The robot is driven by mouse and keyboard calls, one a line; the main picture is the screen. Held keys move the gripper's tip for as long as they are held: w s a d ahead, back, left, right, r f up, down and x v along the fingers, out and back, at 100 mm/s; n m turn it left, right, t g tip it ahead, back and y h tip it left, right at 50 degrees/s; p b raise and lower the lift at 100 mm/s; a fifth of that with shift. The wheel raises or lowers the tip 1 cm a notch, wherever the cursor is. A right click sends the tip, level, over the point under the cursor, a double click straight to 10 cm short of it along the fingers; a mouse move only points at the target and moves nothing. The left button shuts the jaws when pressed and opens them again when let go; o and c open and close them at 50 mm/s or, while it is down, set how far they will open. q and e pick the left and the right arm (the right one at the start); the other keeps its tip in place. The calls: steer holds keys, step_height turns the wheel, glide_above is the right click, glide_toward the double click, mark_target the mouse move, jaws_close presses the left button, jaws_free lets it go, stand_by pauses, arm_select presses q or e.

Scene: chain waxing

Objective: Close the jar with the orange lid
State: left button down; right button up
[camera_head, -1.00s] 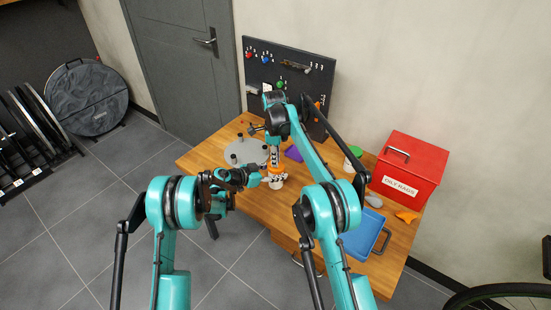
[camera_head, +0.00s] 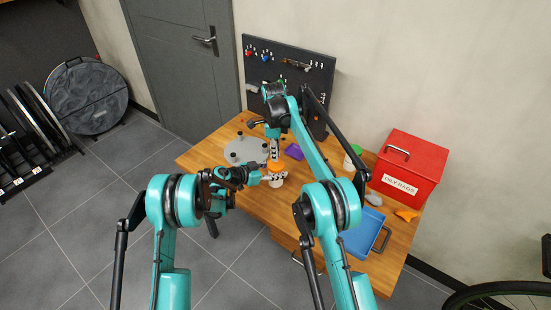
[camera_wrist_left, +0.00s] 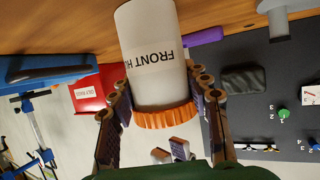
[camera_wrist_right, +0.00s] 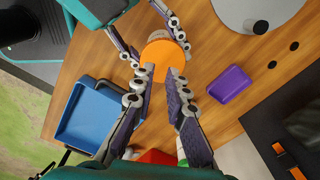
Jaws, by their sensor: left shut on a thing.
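The white jar (camera_wrist_left: 152,50) has black "FRONT H" lettering and stands on the wooden table. My left gripper (camera_head: 272,178) is shut around its side, with one finger on each side in the left wrist view. The orange lid (camera_wrist_right: 160,60) sits on the jar's mouth, and its ribbed rim (camera_wrist_left: 166,117) meets the jar wall. I cannot tell how tightly it is seated. My right gripper (camera_wrist_right: 163,72) is just above the lid, pointing down. Its fingers are apart with nothing between them, and the gap is narrower than the lid.
A purple tray (camera_wrist_right: 230,84) and a grey round plate with black posts (camera_head: 236,151) are close by. A blue tray (camera_head: 358,243), a green-lidded jar (camera_head: 353,157) and a red box (camera_head: 412,165) are to the right. A dark pegboard (camera_head: 289,75) stands behind.

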steer(key=shift+r, duration=0.35)
steer(key=o, duration=1.2)
steer(key=shift+n, duration=0.3)
steer(key=shift+c, duration=0.2)
steer(key=shift+o, duration=1.3)
steer(key=shift+n, duration=0.6)
steer(key=n, duration=0.6)
steer(key=shift+w+r+n, duration=0.1)
steer(key=shift+r+n, duration=0.1)
steer(key=shift+n, duration=0.1)
steer(key=n, duration=0.5)
steer(key=shift+r, duration=0.15)
steer(key=n, duration=0.4)
steer(key=shift+r+n, duration=0.1)
steer(key=shift+n, duration=0.2)
steer(key=n, duration=0.5)
steer(key=shift+w+r, duration=0.1)
steer(key=shift+r, duration=0.05)
steer(key=n, duration=0.4)
steer(key=shift+r+n, duration=0.1)
steer(key=shift+n, duration=0.3)
steer(key=n, duration=0.4)
steer(key=shift+d+r+n, duration=0.1)
steer(key=shift+r+n, duration=0.05)
steer(key=shift+n, duration=0.25)
steer(key=n, duration=0.6)
steer(key=shift+r+n, duration=0.2)
steer(key=shift+n, duration=0.2)
steer(key=n, duration=0.5)
steer(key=shift+r, duration=0.1)
